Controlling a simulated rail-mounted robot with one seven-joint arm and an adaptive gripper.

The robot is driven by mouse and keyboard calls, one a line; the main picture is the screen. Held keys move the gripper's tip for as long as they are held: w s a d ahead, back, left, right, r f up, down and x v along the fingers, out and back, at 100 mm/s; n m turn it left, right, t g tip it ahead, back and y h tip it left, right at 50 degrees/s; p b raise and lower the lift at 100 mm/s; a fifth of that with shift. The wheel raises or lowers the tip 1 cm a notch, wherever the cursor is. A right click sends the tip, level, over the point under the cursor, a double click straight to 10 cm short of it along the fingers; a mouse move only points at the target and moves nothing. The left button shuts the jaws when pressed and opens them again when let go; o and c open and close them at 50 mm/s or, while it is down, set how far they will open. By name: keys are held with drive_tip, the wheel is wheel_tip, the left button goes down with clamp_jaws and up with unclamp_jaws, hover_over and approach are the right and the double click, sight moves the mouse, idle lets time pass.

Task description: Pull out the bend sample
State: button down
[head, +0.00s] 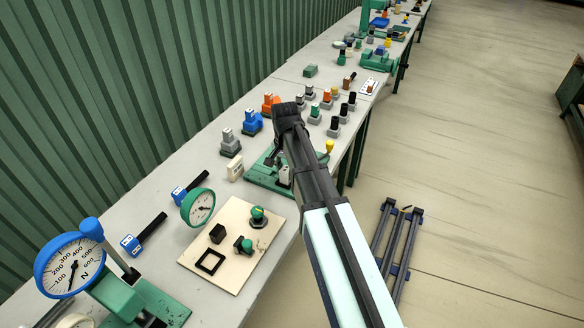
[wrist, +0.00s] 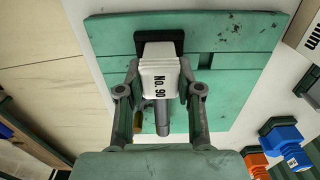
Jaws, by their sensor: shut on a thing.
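The bend sample appears to be the white block marked "No. 90" (wrist: 160,72) in the middle of the wrist view. My gripper (wrist: 159,80) has a finger on each side of it and is shut on it. The block's far end meets a dark slot piece (wrist: 159,44) on a green base plate (wrist: 235,60); how deep it sits there I cannot tell. A grey cylinder (wrist: 162,118) shows below the block, partly hidden. In the head view the green base plate (head: 258,177) lies under my wrist, and my arm covers part of it.
A wooden board (head: 232,262) with small green and black parts lies nearer on the bench. Blue, orange and grey blocks (head: 252,122) stand beyond the plate, with several small coloured-top pieces (head: 315,114). Round dial gauges (head: 72,265) stand at the near left.

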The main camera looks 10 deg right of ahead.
drive_tip(key=shift+r, duration=0.4)
drive_tip(key=shift+r+p, duration=0.75)
drive_tip(key=shift+p, duration=0.05)
drive_tip(key=shift+r+p, duration=2.15)
drive_tip(key=shift+r, duration=1.05)
